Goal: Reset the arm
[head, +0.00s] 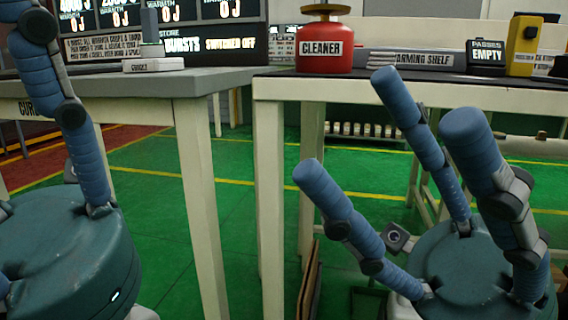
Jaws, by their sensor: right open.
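My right gripper (388,135) is at the lower right, with its three blue segmented fingers spread apart and pointing up from a round teal palm. It is open, and nothing shows between the fingers. My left gripper (66,105) is at the left edge, cut off by the frame. One long finger of it rises from its teal palm past the table's front, and its tip end is near the top edge. The rest of that gripper is out of frame, so its opening is unclear.
A grey-topped table (190,84) at left bears a white labelled block (152,64). A white bench (420,93) at right bears a red CLEANER can (324,45), a warming shelf (410,60), a black PASSED EMPTY box (486,57) and a yellow device (524,45). Screens stand behind. Green floor lies below.

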